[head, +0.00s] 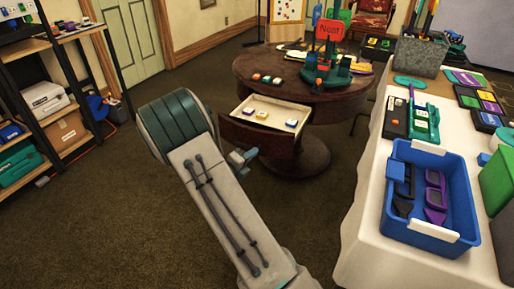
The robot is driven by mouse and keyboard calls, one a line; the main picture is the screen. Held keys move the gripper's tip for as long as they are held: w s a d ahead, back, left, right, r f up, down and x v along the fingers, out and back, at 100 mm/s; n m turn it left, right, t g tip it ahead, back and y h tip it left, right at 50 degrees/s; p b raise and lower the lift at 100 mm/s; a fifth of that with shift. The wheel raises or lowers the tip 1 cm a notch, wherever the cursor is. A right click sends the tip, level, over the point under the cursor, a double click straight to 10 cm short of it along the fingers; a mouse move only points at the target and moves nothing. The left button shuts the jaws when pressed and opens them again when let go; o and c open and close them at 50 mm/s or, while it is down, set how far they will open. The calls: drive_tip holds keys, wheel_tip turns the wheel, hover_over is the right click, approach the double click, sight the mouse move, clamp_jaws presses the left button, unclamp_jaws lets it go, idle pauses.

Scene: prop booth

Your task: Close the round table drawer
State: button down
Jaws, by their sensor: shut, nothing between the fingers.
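The round table (355,92) is dark brown wood on a thick pedestal. Its drawer (277,113) is pulled out toward me, with a pale interior holding several small white and yellow blocks. The drawer's dark curved front (268,139) faces me. My arm's large teal and grey links fill the middle foreground and hide some floor.
At right, a white-clothed table (362,215) carries a blue bin (392,222). A black shelf (70,128) stands at left. Carpet is clear between shelf and round table.

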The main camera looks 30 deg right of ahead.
drive_tip(key=w+a+f+n+t+b, duration=0.1)
drive_tip(key=w+a+f+n+t, duration=0.1)
drive_tip(key=w+f+n+t, duration=0.25)
drive_tip(key=n+y+b, duration=0.1)
drive_tip(key=n+b, duration=0.1)
drive_tip(key=b, duration=0.1)
approach(261, 134)
drive_tip(key=shift+m+g, duration=0.25)
drive_tip(key=shift+g, duration=0.2)
drive_tip(key=x, duration=0.6)
drive_tip(key=shift+w+d+r, duration=0.25)
